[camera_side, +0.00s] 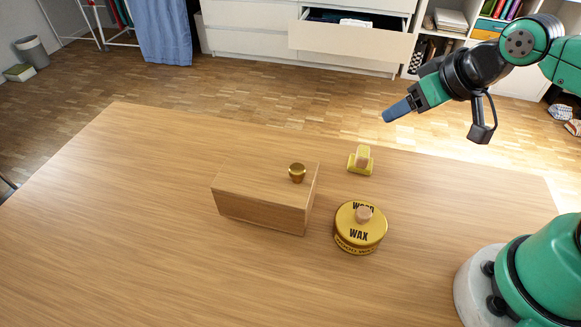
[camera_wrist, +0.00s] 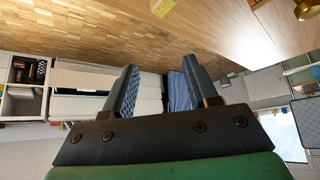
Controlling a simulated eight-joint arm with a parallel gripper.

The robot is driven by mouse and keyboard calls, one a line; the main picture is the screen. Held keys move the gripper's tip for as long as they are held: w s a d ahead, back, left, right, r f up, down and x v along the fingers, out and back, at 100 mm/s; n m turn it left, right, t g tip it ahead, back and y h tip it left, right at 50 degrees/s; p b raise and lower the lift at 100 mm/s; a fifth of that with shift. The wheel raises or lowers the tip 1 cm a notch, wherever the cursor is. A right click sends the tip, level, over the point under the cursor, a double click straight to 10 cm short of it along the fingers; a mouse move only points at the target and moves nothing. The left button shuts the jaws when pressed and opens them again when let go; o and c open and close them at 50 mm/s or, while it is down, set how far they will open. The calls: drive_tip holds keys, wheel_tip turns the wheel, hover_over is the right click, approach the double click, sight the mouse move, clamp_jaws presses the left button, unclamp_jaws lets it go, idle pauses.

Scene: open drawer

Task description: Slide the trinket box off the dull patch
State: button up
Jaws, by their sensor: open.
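The trinket box looks to be the light wooden box (camera_side: 245,188) lying on the wooden table (camera_side: 130,215), left of the wax tin. A gold knob (camera_side: 297,172) is on its top near the right end; the knob also shows in the wrist view (camera_wrist: 308,9), at the top right corner. I cannot make out a dull patch on the table. My gripper (camera_side: 385,119) is open and empty, raised above and beyond the far side of the table. Its two spread fingers show in the wrist view (camera_wrist: 160,85), with nothing between them.
A yellow wood wax tin (camera_side: 358,237) with a round knob stands just right of the box. A yellow block with a wooden grip (camera_side: 361,161) sits behind the tin. The table's left and front are clear. An open drawer (camera_side: 350,41) is in the background.

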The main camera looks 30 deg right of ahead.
drive_tip(key=shift+w+a+r, duration=0.1)
drive_tip(key=shift+a, duration=0.15)
drive_tip(key=c, duration=0.6)
drive_tip(key=a+m+g, duration=0.1)
drive_tip(key=a, duration=0.3)
drive_tip(key=w+a+r+m+g+y, duration=0.1)
drive_tip(key=a, duration=0.3)
drive_tip(key=w+a+m+g, duration=0.1)
drive_tip(key=a+g, duration=0.1)
drive_tip(key=a, duration=0.2)
drive_tip(key=shift+r+m, duration=0.3)
clamp_jaws()
drive_tip(key=m+g, duration=0.2)
approach(268, 191)
drive_tip(key=shift+s+d+f, duration=0.2)
drive_tip(key=shift+s+d, duration=0.05)
drive_tip(key=shift+s, duration=0.05)
drive_tip(key=s+a+f+m+g+h, duration=0.1)
drive_tip(key=s+a+f+m, duration=0.15)
drive_tip(key=a, duration=0.45)
wheel_tip(268, 191, down, 9)
drive_tip(key=shift+s+d+f, duration=0.1)
drive_tip(key=shift+s, duration=0.1)
drive_tip(key=shift+w+d, duration=0.85)
drive_tip(key=shift+w, duration=0.1)
drive_tip(key=shift+w+d, duration=0.5)
drive_tip(key=shift+w, duration=0.05)
